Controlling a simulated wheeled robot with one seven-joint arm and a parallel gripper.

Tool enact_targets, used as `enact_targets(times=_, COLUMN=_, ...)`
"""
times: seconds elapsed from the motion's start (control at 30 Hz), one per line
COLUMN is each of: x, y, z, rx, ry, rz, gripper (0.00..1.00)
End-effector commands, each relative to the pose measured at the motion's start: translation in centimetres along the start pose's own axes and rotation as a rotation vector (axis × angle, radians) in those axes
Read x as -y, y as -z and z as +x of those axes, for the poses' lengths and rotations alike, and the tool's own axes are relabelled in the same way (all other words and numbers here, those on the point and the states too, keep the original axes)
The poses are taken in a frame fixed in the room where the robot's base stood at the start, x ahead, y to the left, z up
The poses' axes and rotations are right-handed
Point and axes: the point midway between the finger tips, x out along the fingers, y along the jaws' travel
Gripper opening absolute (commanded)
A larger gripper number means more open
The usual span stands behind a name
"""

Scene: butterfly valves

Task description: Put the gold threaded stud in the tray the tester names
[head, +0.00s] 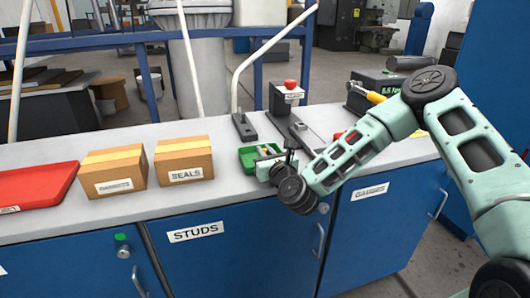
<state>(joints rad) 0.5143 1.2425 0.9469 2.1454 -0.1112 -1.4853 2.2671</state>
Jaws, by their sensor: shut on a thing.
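My gripper (268,167) is at the green tray (246,161) on the grey bench, in front of the tester, and partly covers the tray. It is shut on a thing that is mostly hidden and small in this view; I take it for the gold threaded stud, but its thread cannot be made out. Whether the gripper touches the tray cannot be told. A red tray (38,186) lies at the far left of the bench, its front label unreadable. The tester (287,101) with a red knob on top stands behind the green tray; its small label is not clearly readable.
Two cardboard boxes, one labelled SEALS (184,161) and another (113,172), stand between the trays. A dark fixture (243,126) sits left of the tester. Blue cabinets (235,250) form the bench front.

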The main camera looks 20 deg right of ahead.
Motion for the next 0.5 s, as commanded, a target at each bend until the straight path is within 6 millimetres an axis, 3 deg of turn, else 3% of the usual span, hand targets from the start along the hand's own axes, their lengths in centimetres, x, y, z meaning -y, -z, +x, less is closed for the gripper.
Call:
enact_targets(times=0.07, x=0.00, y=0.39, z=0.00, rx=0.000, ry=0.000, rz=0.000, gripper=0.00)
enact_targets(times=0.1, x=-0.01, y=0.25, z=0.00, rx=0.000, ry=0.000, rz=0.000, gripper=0.21)
enact_targets(times=0.17, x=-0.01, y=0.21, z=0.00, rx=0.000, ry=0.000, rz=0.000, gripper=0.35)
enact_targets(times=0.5, x=-0.02, y=-0.17, z=0.01, rx=0.001, ry=0.000, rz=0.000, gripper=0.35)
